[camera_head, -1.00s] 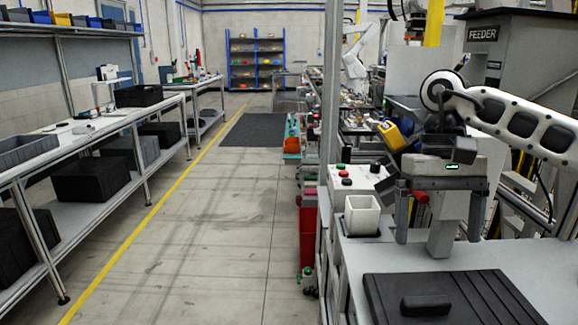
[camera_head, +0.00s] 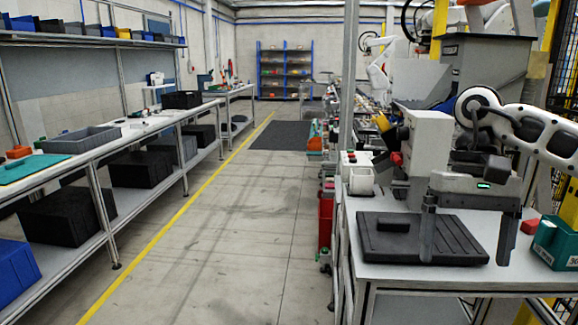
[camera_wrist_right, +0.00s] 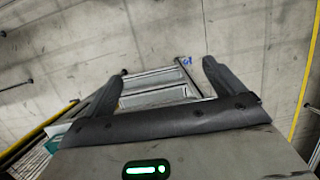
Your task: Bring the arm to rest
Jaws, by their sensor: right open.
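My right arm comes in from the right in the head view, white with black joints. My right gripper (camera_head: 468,238) hangs with its two dark fingers pointing down and spread apart, nothing between them. In the picture it overlaps the bench with the black ribbed lid-like plate (camera_head: 385,246); I cannot tell the gap to it. In the right wrist view the open fingers (camera_wrist_right: 163,82) frame bare floor and part of a grey metal frame, with no object held. My left gripper is not in view.
A long shelved bench (camera_head: 60,165) runs along the left. The floor aisle (camera_head: 255,220) between is clear.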

